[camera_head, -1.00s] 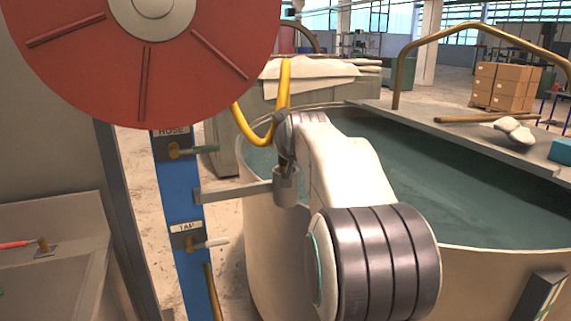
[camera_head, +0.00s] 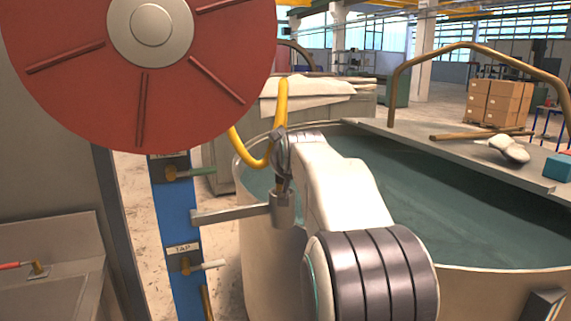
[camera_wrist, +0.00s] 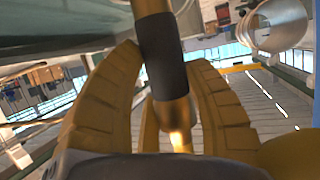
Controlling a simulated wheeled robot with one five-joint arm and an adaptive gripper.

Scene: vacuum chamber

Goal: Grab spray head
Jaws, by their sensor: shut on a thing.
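The spray head (camera_wrist: 163,55) shows in the wrist view as a rod with a dark sleeve and a brass-coloured part (camera_wrist: 175,115). It runs between the yellow-brown fingers of my gripper (camera_wrist: 160,110), which are shut on it. In the head view my gripper (camera_head: 283,158) is small and partly hidden by my own wrist. The yellow hose (camera_head: 281,103) loops down from the red reel and meets the gripper there. The grey holder cup (camera_head: 283,210) on its bracket is just below the gripper. Whether the spray head still sits in the cup is unclear.
The red hose reel (camera_head: 215,85) hangs close on the left. A blue post (camera_head: 178,225) carries the bracket (camera_head: 232,215) and tap levers. A large round tank (camera_head: 480,215) of greenish liquid lies right of my arm, with a ledge and a brown rail (camera_head: 460,50).

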